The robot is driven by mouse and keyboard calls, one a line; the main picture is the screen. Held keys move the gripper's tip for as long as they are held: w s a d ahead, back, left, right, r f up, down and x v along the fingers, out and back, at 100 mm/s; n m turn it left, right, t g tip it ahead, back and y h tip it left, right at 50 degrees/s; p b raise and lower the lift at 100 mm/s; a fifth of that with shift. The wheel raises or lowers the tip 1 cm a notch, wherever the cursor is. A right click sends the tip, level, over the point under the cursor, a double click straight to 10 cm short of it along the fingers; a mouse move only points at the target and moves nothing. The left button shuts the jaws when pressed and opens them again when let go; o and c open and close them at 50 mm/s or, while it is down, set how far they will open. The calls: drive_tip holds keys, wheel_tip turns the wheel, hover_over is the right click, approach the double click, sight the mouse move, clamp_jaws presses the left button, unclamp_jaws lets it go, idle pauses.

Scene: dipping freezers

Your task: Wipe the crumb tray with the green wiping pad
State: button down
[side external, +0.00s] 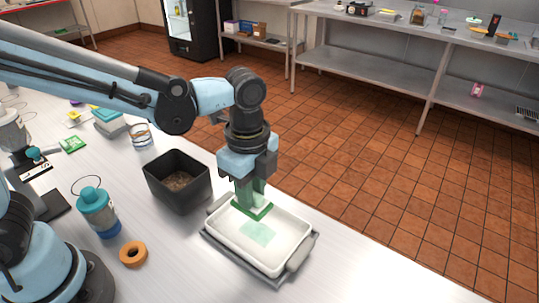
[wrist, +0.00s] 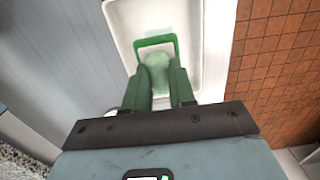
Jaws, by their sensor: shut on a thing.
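The crumb tray is a white shallow tray (side external: 285,238) near the table's right edge; in the wrist view its white floor (wrist: 120,20) fills the upper middle. A pale green patch (side external: 258,234) shows on the tray floor. My gripper (side external: 251,188) points down over the tray's far left end, shut on the green wiping pad (side external: 262,212). The pad's darker green edge also shows in the wrist view (wrist: 155,40), ahead of my fingers (wrist: 160,85). The pad is low at the tray; whether it touches the floor I cannot tell.
A black bin (side external: 178,182) with brown contents stands close left of the tray. A grey handle (side external: 301,251) sticks out at the tray's right end. The table edge and tiled floor are just beyond.

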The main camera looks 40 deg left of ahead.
sight(257, 212)
drive_tip(key=shift+d+f, duration=0.3)
drive_tip(key=shift+f, duration=0.2)
drive_tip(key=shift+d+f, duration=0.3)
drive_tip(key=shift+f, duration=0.2)
drive_tip(key=shift+f, duration=1.6)
drive_tip(key=shift+f, duration=0.85)
drive_tip(key=shift+a, duration=0.15)
drive_tip(key=shift+a+r, duration=0.1)
drive_tip(key=shift+a, duration=0.5)
